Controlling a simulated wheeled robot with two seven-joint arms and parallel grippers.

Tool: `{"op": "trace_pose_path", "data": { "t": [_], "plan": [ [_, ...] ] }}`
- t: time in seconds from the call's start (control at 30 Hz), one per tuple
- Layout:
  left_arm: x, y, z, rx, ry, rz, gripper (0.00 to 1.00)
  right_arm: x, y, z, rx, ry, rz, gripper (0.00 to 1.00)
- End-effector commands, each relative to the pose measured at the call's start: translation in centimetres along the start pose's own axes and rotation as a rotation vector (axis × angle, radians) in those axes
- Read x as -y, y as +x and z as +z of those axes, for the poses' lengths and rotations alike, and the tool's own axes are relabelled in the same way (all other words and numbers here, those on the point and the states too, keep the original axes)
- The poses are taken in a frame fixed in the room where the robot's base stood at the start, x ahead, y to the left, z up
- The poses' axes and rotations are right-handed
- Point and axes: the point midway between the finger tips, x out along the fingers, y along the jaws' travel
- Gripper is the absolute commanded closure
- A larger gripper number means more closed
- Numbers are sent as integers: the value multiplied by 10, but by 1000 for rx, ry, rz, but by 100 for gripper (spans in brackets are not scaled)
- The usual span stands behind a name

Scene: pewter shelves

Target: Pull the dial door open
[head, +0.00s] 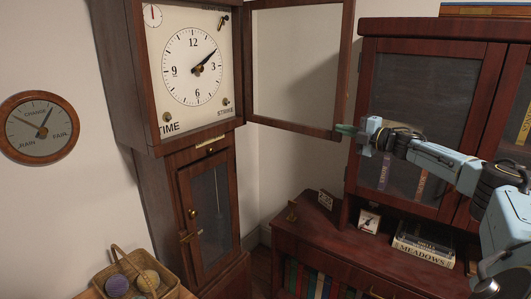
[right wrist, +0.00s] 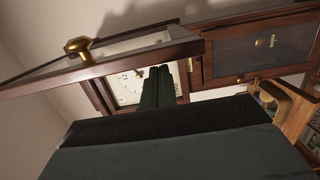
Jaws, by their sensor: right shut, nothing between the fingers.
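The dial door (head: 292,127), a wood-framed glass door, stands swung wide open to the right of the tall clock. The white clock dial (head: 194,67) is uncovered. My right gripper (head: 346,129) is shut and empty at the door's lower right corner. In the right wrist view, the shut fingers (right wrist: 159,86) are beside the door frame (right wrist: 130,63), which carries a brass knob (right wrist: 78,46). Whether they touch the frame I cannot tell. My left gripper is not in view.
A wicker basket (head: 181,292) is at the lower left. A round barometer (head: 40,128) hangs on the left wall.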

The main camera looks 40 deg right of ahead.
Motion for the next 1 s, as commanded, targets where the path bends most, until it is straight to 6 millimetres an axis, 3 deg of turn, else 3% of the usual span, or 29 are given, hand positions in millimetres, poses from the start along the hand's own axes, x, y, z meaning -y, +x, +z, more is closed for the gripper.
{"op": "trace_pose_path", "data": {
  "t": [0.2,0.77,1.0],
  "plan": [
    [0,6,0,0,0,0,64,0,-12,13,15,-1,0,100],
    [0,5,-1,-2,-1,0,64,0,-10,12,12,0,0,100],
    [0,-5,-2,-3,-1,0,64,-2,10,-15,-19,2,-1,100]
  ]
}}
